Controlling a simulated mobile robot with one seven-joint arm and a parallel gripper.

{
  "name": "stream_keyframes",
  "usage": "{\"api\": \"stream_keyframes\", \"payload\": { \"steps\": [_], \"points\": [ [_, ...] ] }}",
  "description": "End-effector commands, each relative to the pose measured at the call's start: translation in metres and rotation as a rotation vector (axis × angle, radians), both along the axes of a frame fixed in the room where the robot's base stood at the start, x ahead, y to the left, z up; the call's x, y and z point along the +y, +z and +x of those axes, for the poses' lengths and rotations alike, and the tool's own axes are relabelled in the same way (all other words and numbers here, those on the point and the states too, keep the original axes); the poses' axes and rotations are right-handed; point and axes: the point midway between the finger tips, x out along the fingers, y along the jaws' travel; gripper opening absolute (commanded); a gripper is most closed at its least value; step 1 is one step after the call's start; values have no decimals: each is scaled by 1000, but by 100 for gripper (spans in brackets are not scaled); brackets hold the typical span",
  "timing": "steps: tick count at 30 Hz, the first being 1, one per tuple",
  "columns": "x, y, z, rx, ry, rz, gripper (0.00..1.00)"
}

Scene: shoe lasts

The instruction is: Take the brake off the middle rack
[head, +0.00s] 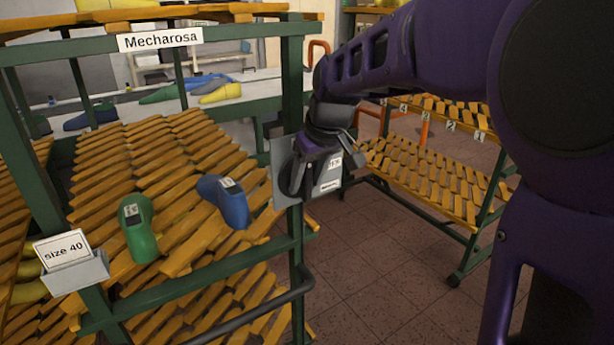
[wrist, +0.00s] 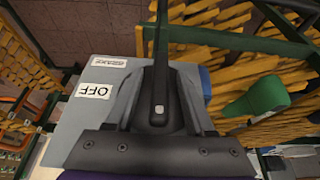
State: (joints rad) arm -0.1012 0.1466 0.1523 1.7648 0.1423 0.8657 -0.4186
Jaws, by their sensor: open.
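A grey brake plate (head: 328,178) with small white labels is fixed at the right front post of the green rack signed "Mecharosa" (head: 160,40). In the wrist view the plate (wrist: 75,132) carries a label reading OFF (wrist: 96,91) and a second label (wrist: 109,61) too small to read surely. My gripper (head: 303,180) is open, right in front of the plate, its dark fingers overlapping the plate's left part.
A green last (head: 138,228) and a blue last (head: 226,200) lie on the rack's slatted wooden shelf. A box marked "size 40" (head: 75,270) hangs at the left post. Another slatted rack (head: 425,180) stands to the right, with bare tiled floor (head: 370,270) between.

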Motion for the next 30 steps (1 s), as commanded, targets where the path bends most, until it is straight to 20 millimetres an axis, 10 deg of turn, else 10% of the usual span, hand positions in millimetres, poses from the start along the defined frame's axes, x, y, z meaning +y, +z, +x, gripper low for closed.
{"api": "stream_keyframes", "payload": {
  "steps": [10, 30],
  "points": [
    [0, 0, 0, 0, 0, 0, 2],
    [-2, 1, 1, 76, -4, 110, 0]
  ]
}}
